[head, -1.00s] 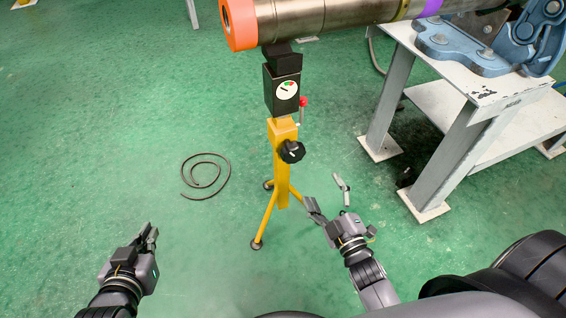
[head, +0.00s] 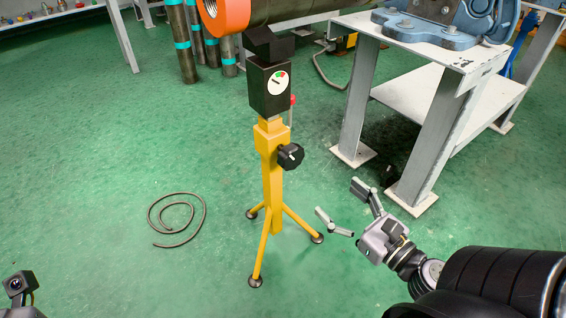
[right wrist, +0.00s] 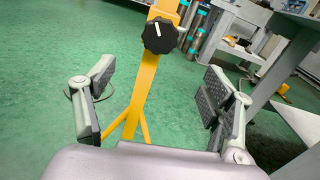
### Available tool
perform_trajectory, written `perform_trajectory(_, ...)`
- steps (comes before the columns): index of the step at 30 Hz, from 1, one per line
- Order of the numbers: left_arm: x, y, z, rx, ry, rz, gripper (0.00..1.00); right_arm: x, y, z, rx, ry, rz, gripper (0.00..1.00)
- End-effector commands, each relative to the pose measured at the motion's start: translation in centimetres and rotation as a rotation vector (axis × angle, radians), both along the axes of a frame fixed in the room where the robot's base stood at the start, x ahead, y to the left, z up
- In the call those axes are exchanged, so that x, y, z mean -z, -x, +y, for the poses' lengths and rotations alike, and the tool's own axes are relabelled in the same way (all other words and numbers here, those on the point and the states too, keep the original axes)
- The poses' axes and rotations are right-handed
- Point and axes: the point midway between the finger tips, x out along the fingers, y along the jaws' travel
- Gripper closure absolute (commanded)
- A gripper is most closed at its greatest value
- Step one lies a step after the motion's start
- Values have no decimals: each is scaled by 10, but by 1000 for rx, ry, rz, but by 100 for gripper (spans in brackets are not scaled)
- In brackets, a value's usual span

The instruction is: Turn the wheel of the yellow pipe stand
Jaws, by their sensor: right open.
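The wheel also shows in the right wrist view (right wrist: 160,35), above and between the fingers. My right gripper (head: 347,208) is open and empty, below and to the right of the wheel, apart from it. In the right wrist view its fingers (right wrist: 158,100) are spread wide. Only a small part of my left arm shows at the lower left corner; its fingers are out of frame.
A grey metal table (head: 440,60) with a blue vise (head: 440,25) stands at the right. A coiled cable (head: 178,218) lies on the floor left of the stand. Green floor around the stand is mostly clear.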

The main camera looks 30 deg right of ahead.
Motion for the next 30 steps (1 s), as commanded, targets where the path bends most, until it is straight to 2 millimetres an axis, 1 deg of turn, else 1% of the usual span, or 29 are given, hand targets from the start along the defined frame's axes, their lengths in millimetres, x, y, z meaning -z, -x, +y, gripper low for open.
perform_trajectory(4, -1, 1, 0, 1, 2, 3, 100, -2, -11, 2, -4, 4, -2, 24)
perform_trajectory(8, 0, 2, 1, 1, 2, 17, 100, -3, -28, 3, -6, 5, -2, 24)
perform_trajectory(14, 3, 3, 1, 2, 3, 38, 100, -3, -61, 5, -6, 5, -1, 24)
perform_trajectory(15, 4, 3, 1, 2, 3, 40, 100, -4, -69, 6, -5, 3, -5, 24)
perform_trajectory(24, 7, 4, 2, 3, 5, 53, 100, -2, -122, 10, -3, 3, -4, 24)
perform_trajectory(30, 8, 4, 2, 3, 4, 54, 100, -1, -151, 12, -1, 0, -3, 24)
